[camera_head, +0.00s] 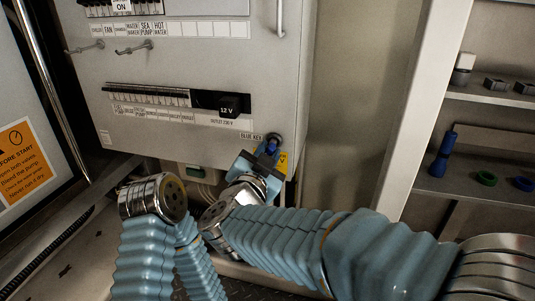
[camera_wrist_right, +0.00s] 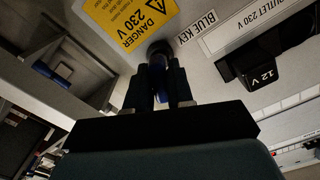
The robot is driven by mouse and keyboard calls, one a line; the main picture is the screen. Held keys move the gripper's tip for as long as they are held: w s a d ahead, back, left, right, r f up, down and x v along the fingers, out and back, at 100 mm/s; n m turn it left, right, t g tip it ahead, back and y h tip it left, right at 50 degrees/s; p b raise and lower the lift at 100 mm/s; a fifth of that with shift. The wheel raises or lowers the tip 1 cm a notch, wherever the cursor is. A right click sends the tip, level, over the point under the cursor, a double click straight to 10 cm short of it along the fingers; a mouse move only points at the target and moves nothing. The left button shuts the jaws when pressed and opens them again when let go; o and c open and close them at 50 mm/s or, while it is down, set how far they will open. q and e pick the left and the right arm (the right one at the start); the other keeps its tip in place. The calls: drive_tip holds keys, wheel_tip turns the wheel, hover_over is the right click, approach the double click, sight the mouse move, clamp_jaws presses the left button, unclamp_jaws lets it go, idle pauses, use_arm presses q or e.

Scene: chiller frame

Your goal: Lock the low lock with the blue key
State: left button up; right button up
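The low lock (camera_wrist_right: 160,48) is a dark round fitting on the grey cabinet face, beside the "BLUE KEY" label (camera_head: 251,136) and a yellow danger sticker (camera_wrist_right: 130,18). The blue key (camera_wrist_right: 158,73) is at the lock, in line with it; how deep it sits and its turn angle cannot be told. My right gripper (camera_wrist_right: 160,82) has one finger on each side of the key and appears shut on it. In the head view the right gripper (camera_head: 266,158) is right under the lock, hiding part of it. My left arm is at lower left; its gripper fingers do not show.
The cabinet has a black 12 V box (camera_head: 231,105), breaker rows (camera_head: 148,95) and metal handles (camera_head: 134,48) above the lock. At right, an upright post (camera_head: 417,100) and shelves (camera_head: 475,190) hold a blue bottle-like item (camera_head: 444,152) and small rings.

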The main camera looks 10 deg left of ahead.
drive_tip(key=shift+f+m+b, duration=0.15)
drive_tip(key=shift+m+b, duration=0.25)
drive_tip(key=shift+b, duration=0.2)
drive_tip(key=shift+m+b, duration=0.8)
